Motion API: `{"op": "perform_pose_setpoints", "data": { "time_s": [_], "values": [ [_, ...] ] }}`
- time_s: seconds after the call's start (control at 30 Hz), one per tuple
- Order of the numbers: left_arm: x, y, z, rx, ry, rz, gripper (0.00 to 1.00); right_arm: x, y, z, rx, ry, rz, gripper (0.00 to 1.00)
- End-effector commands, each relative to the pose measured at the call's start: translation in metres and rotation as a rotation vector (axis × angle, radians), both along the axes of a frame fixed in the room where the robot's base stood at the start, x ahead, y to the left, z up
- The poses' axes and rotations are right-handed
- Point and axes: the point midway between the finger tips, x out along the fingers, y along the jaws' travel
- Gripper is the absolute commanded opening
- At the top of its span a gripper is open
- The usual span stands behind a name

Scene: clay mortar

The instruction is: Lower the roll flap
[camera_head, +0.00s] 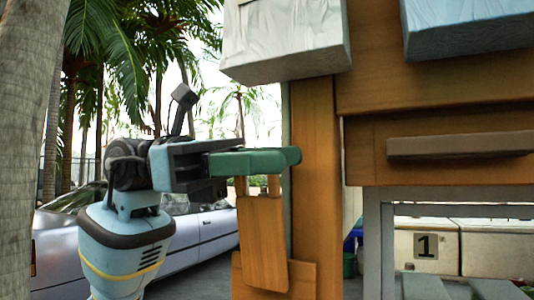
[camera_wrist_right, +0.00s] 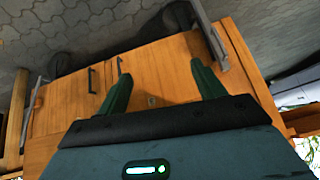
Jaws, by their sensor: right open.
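My left gripper (camera_head: 258,161) reaches in from the left in the head view, its green fingers level and pointing right, beside a wooden post. Right below the fingers hangs a small wooden board (camera_head: 263,243) on two short wooden pegs. It may be the roll flap, but I cannot tell for sure. The peg tops are hidden by the fingers, and I cannot tell whether they touch or whether the jaws are closed. In the right wrist view, my right gripper (camera_wrist_right: 157,80) is open and empty, its two green fingers wide apart before a wooden panel (camera_wrist_right: 160,60).
The wooden post (camera_head: 316,180) stands just right of the left fingertips. A wrapped whitish block (camera_head: 287,40) overhangs above. A wooden drawer front with a long handle (camera_head: 460,145) is at the right. A parked car (camera_head: 205,235) and palms stand behind.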

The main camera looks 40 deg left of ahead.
Motion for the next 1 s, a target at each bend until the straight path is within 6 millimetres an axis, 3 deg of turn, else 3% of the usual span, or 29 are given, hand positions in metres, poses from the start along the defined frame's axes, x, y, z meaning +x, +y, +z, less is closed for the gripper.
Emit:
{"op": "perform_pose_setpoints", "data": {
  "time_s": [0.3,0.57,1.0],
  "values": [
    [0.0006,-0.0029,-0.0001,-0.001,0.001,0.000,0.33,0.0006,-0.0003,0.0005,-0.001,-0.001,-0.001,0.68],
    [0.0006,-0.0026,0.0000,-0.001,0.001,0.000,0.00,0.0005,-0.0005,0.0004,-0.001,-0.001,-0.001,0.68],
    [0.0023,-0.0027,-0.0004,0.001,-0.010,0.000,0.00,0.0005,-0.0007,0.0006,-0.001,0.000,-0.001,0.68]
  ]
}}
